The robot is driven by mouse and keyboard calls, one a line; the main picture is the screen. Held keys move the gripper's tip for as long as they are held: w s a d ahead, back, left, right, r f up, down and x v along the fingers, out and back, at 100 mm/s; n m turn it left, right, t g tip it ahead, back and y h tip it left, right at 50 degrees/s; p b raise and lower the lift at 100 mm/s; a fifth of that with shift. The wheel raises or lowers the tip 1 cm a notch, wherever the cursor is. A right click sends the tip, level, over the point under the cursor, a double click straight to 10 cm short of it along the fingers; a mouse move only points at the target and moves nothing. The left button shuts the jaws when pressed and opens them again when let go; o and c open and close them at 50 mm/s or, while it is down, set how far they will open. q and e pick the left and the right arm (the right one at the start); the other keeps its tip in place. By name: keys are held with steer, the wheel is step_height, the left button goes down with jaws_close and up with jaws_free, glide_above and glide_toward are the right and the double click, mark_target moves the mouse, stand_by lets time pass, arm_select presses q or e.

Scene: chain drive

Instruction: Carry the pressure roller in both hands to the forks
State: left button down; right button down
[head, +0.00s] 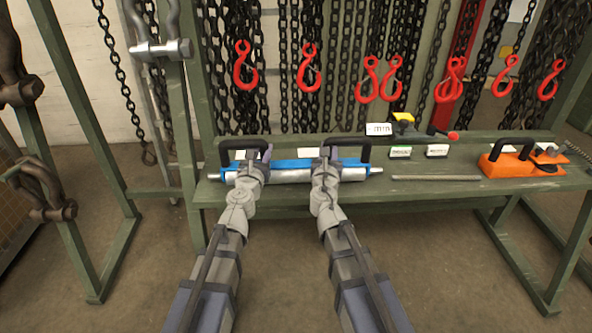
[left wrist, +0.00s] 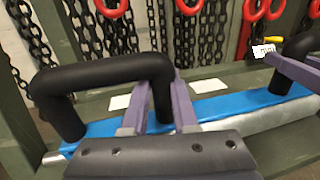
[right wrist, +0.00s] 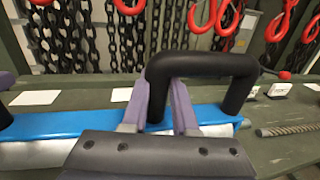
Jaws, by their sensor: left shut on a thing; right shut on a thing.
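The pressure roller (head: 292,164) is a long blue bar with a grey metal roller under it and a black handle near each end. It lies along the green bench in the head view. My left gripper (head: 266,155) is shut on the inner leg of its left black handle (left wrist: 105,75). My right gripper (head: 326,154) is shut on the inner leg of its right black handle (right wrist: 205,66). The blue bar also shows in the left wrist view (left wrist: 222,107) and the right wrist view (right wrist: 72,122). I cannot make out the forks with certainty.
The green bench (head: 440,200) carries small labelled boxes (head: 437,151), a thin rod (head: 436,178) and an orange tool (head: 510,165) to the right. Red hooks (head: 308,68) and dark chains hang behind. A green frame with shackles (head: 160,49) stands at left.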

arm_select(q)
steer(key=shift+w+r+p, duration=0.1)
steer(key=shift+r+p, duration=0.1)
steer(key=shift+p, duration=0.1)
arm_select(e)
steer(key=shift+r, duration=0.2)
